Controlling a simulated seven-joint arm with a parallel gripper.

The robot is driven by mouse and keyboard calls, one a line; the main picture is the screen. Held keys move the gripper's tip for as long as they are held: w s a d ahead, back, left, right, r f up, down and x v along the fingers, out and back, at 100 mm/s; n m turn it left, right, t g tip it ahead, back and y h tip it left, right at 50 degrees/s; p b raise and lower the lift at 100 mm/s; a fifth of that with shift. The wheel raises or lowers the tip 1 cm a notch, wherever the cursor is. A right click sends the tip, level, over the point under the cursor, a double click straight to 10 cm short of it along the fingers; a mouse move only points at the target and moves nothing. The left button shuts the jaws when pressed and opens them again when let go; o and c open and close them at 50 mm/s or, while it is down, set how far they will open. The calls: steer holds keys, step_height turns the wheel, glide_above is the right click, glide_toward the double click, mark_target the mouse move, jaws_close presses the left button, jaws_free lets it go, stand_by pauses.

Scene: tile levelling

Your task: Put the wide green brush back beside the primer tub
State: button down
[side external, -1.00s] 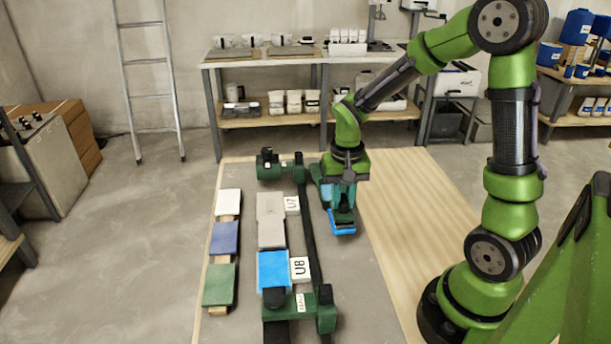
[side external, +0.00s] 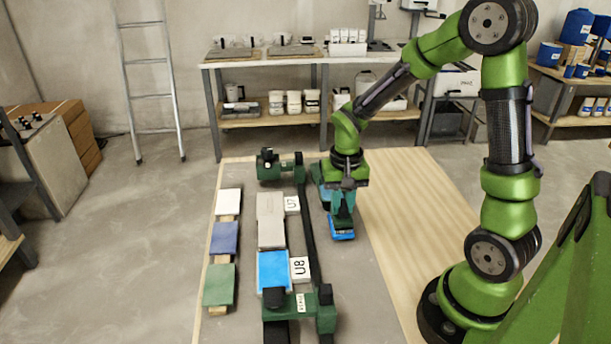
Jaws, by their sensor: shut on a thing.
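My gripper (side external: 343,208) points down over the right part of the grey work surface and is shut on the wide green brush (side external: 342,222). The brush's green body shows below my fingers, above a bright blue lower part; the jaws hide part of it. Whether the brush touches the surface is hard to tell. A green holder with blue in it, likely the primer tub (side external: 326,195), stands just behind and left of the brush, partly hidden by my gripper.
A dark green rail frame (side external: 309,235) runs left of my gripper, with a grey tile (side external: 271,232) and a blue tile (side external: 274,271) beside it. White, blue and green tiles (side external: 219,284) lie farther left. Bare wood (side external: 415,205) is clear on the right.

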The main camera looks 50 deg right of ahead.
steer(key=shift+f, duration=0.75)
steer(key=c, duration=0.6)
jaws_free()
steer(key=shift+o, duration=0.2)
steer(key=shift+r, duration=4.05)
steer(key=s+a+r+n+t+y, duration=0.2)
steer(key=s+a+r+n+t, duration=0.3)
steer(key=a+r, duration=0.5)
steer(key=shift+s+r+t, duration=0.75)
steer(key=shift+s+t, duration=0.35)
steer(key=shift+s, duration=0.65)
